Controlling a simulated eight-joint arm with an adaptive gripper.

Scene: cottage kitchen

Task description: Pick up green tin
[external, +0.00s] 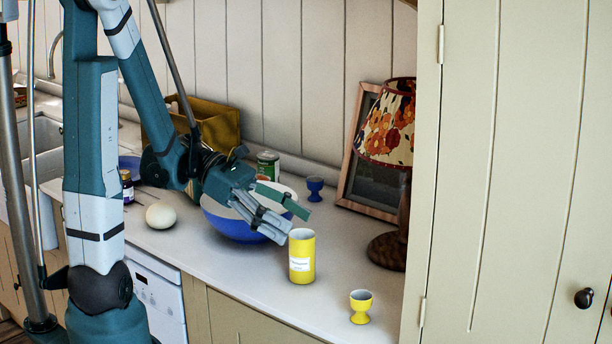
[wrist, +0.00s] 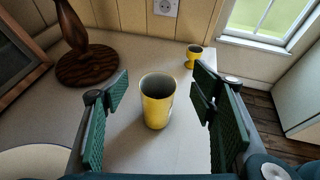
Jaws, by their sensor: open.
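A green tin (external: 268,166) with a pale top stands at the back of the counter, behind the blue and white bowl (external: 232,228); its lower part is hidden. I do not see it in the wrist view. My gripper (external: 296,222) is open and empty above the counter, close to a yellow cylinder (external: 302,262). In the wrist view my open fingers (wrist: 160,98) stand to either side of the yellow cylinder (wrist: 157,108), which is open at the top and upright. I cannot tell whether the fingers are level with it.
A blue egg cup (external: 315,188), a picture frame (external: 372,180) and a floral lamp (external: 391,125) stand to the right of the tin. A yellow egg cup (external: 361,307) is near the front edge. A pale egg-shaped object (external: 160,215) and a wooden box (external: 205,128) are on the left.

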